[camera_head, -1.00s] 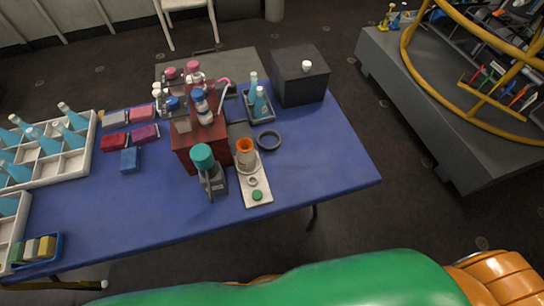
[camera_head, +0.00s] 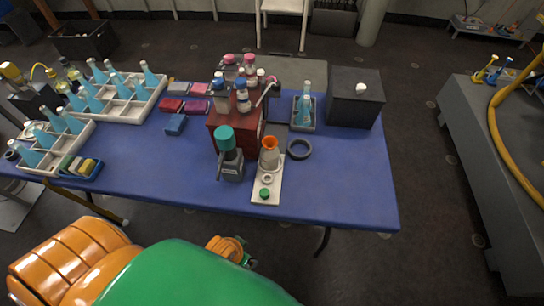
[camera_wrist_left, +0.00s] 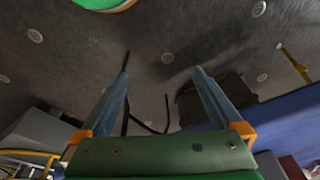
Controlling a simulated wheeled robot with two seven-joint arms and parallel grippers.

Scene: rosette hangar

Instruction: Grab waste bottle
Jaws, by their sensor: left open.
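No bottle carries a readable label, so I cannot tell which is the waste bottle. Two pale blue bottles (camera_head: 305,108) stand in a small grey tray (camera_head: 303,128) beside a dark box (camera_head: 356,102). Capped white bottles (camera_head: 242,98) sit on a dark red stand (camera_head: 228,132). More pale blue bottles (camera_head: 151,76) stand in a white divided crate (camera_head: 135,112) at the left. My left gripper (camera_wrist_left: 160,72) is open and empty in its wrist view, over the dark floor with the blue table edge to the right. My right gripper is not in view.
The blue table (camera_head: 345,185) is bare at its front right. A teal-topped grey device (camera_head: 231,165), an orange-necked flask (camera_head: 269,155) and a black ring (camera_head: 299,149) stand mid-table. A grey platform (camera_head: 465,140) with a yellow hoop is at the right, across open floor.

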